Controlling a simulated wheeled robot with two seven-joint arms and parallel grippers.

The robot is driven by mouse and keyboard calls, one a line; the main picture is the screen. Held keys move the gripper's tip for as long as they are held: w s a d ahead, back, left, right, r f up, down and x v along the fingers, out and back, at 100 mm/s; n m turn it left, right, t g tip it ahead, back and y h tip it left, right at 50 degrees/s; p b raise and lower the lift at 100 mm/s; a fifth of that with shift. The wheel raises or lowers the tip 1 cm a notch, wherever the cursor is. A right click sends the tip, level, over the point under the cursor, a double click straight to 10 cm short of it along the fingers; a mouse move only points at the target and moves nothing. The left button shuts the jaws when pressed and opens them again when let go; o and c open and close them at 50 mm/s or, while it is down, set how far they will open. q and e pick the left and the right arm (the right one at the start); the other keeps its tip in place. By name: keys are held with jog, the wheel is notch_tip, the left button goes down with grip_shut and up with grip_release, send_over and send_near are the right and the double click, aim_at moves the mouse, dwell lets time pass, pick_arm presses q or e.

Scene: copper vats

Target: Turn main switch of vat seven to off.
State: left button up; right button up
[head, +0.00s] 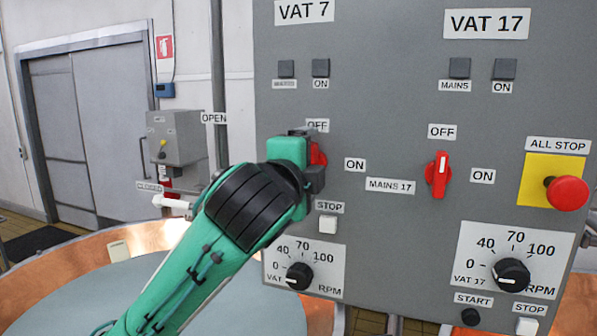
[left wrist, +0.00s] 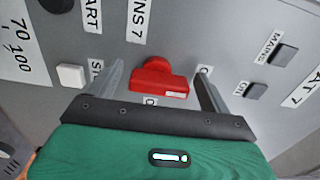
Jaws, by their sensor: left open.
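The vat 7 panel half carries a red main switch (head: 319,154), mostly hidden behind my left gripper (head: 312,160) in the head view. An OFF label (head: 317,125) is above it and an ON label (head: 355,165) to its right. In the left wrist view the red switch (left wrist: 157,80) sits between the two spread fingers of my left gripper (left wrist: 161,84), with visible gaps on both sides. Its handle lies roughly along the line between the fingers, its white mark at the end nearer the upper label. My right gripper is out of view.
The vat 17 switch (head: 437,175) and the red ALL STOP button (head: 567,193) are to the right. A white STOP button (head: 328,224) and an RPM knob (head: 299,276) are below my gripper. A copper vat (head: 100,247) stands below left.

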pick_arm(q)
jog(key=b+v, duration=0.5)
jog(key=v, duration=0.8)
jog(key=shift+s, duration=0.2)
jog(key=shift+a, duration=0.1)
